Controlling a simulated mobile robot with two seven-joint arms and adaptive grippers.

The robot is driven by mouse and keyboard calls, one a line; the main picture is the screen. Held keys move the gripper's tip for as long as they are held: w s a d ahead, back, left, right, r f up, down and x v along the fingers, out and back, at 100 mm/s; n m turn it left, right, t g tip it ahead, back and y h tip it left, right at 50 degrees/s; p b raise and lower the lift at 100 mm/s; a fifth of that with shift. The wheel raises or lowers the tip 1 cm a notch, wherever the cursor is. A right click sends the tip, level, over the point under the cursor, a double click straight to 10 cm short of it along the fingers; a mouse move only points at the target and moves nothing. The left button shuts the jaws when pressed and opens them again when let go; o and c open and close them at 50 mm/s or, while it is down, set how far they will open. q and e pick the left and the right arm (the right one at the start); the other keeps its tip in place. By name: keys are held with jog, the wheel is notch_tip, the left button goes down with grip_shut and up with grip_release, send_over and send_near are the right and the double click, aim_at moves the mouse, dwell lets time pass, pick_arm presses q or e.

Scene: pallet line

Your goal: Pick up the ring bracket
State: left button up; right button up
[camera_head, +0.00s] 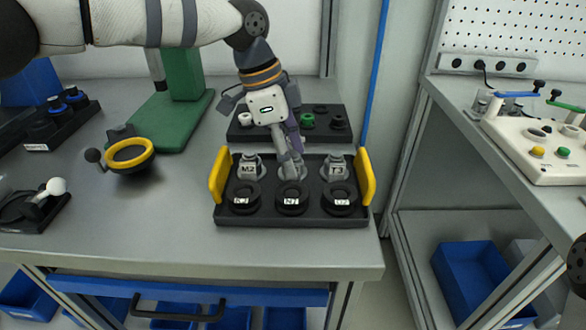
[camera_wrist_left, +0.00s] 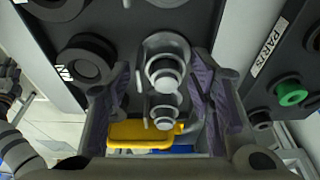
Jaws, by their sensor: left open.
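A black tray (camera_head: 290,218) with yellow end handles holds a back row of grey metal brackets and a front row of black rings. In the left wrist view, the open fingers (camera_wrist_left: 163,95) stand on either side of grey ring-shaped parts (camera_wrist_left: 166,50), with gaps visible. I cannot tell which part is the ring bracket. My right gripper is not in view.
A second black tray with a green part (camera_head: 307,121) stands behind. A round yellow-rimmed fixture (camera_head: 130,155) and a green stand (camera_head: 160,115) are to the left. The bench front (camera_head: 170,245) is clear. A side bench (camera_head: 490,150) stands at right.

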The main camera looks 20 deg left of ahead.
pick_arm(q)
jog(key=shift+w+d+f, duration=0.1)
jog(key=shift+f, duration=0.5)
jog(key=c, duration=1)
jog(key=shift+r, duration=0.1)
